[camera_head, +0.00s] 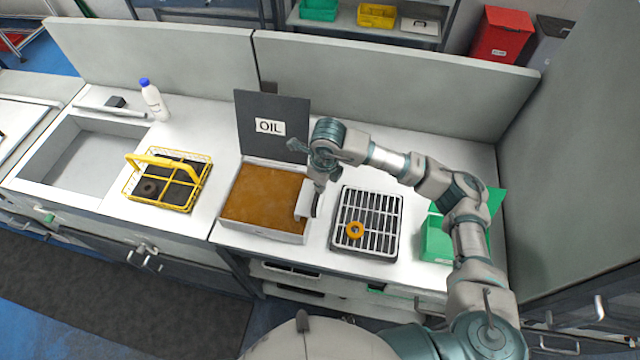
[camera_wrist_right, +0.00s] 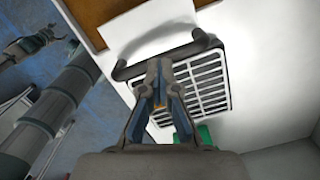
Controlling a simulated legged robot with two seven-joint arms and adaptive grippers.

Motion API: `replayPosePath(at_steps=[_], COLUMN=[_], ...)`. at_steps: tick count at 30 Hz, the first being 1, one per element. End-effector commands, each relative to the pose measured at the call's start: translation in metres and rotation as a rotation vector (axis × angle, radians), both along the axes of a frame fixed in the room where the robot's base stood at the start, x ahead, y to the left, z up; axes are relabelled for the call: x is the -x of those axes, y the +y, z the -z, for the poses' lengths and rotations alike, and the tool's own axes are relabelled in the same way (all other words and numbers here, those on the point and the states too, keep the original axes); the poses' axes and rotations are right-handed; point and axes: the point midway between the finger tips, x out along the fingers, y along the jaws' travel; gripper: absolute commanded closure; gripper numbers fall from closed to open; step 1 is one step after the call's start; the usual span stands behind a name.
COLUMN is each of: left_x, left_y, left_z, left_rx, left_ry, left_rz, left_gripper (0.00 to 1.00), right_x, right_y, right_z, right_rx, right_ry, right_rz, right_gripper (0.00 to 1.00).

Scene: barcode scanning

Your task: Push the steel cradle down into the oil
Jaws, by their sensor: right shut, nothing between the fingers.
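The oil (camera_head: 262,198) is a brown surface filling a white-rimmed bath, with a dark upright lid (camera_head: 272,113) labelled OIL behind it. At the bath's right edge stands a pale plate (camera_head: 304,199), perhaps part of the steel cradle; the rest of the cradle cannot be made out. The plate (camera_wrist_right: 155,32) with a dark bar handle (camera_wrist_right: 193,45) shows in the right wrist view. My right gripper (camera_head: 316,204) points down beside the plate. Its fingers (camera_wrist_right: 160,68) are shut and empty, with tips close to the handle; contact is unclear.
A slatted drain rack (camera_head: 372,207) with an orange ring (camera_head: 355,231) lies right of the bath. A green bin (camera_head: 438,242) is beyond it. A yellow-handled basket (camera_head: 133,194), a sink (camera_head: 85,160) and a white bottle (camera_head: 152,102) are left. Grey panels close the back.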

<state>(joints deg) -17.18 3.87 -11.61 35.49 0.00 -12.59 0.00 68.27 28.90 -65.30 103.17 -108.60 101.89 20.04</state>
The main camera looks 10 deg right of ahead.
Motion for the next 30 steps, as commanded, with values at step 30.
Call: replayPosePath(at_steps=[30], left_x=[0.001], left_y=[0.011], left_z=[-0.002], left_rx=[-0.009], left_ry=[-0.002], left_rz=[0.001], left_gripper=[0.35], right_x=[0.023], right_y=[-0.027], right_z=[-0.053], right_rx=[-0.006], right_ry=[-0.006], right_rz=[-0.002], right_gripper=[1.0])
